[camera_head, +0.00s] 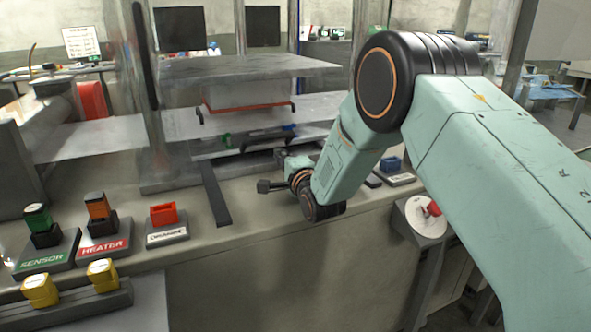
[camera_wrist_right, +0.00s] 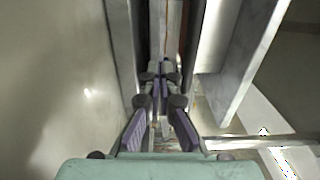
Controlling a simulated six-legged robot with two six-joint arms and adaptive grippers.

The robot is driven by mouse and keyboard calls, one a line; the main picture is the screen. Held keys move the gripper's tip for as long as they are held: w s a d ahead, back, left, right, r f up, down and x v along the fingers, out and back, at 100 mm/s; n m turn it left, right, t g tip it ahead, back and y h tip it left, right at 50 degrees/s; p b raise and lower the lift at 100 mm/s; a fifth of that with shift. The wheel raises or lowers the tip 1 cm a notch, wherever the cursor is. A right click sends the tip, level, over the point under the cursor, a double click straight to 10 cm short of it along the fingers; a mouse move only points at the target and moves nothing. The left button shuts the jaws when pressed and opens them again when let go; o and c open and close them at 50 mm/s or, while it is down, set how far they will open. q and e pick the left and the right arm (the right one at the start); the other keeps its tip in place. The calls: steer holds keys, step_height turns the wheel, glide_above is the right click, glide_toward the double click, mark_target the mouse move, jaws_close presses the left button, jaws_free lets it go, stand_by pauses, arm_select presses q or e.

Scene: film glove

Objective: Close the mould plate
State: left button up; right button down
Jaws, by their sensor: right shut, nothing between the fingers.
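The press stands behind the counter. Its wide grey upper plate (camera_head: 240,68) is raised level above a pale lower bed (camera_head: 320,104). Under the upper plate hangs a block with a red-orange lower edge and a dark bar (camera_head: 246,109) with bent ends. A lower tray with a green and black part (camera_head: 240,139) sits beneath it; I cannot tell which piece is the mould plate. My right gripper (camera_head: 268,186) is low in front of the press, just above the counter, pointing left. In the right wrist view its fingers (camera_wrist_right: 161,72) are shut and empty. My left gripper is out of view.
A green sensor block (camera_head: 37,218), an orange heater block (camera_head: 97,206) and a red holder (camera_head: 163,214) stand on the counter at left. Yellow blocks (camera_head: 103,272) are in front. A blue holder (camera_head: 391,163) is right of my wrist. A dark strip (camera_head: 215,193) crosses the counter.

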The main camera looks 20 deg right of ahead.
steer(key=s+p, duration=0.1)
steer(key=s, duration=0.6)
steer(key=shift+s+d, duration=0.1)
steer(key=shift+d, duration=0.05)
steer(key=shift+f, duration=0.1)
steer(key=shift+f, duration=0.1)
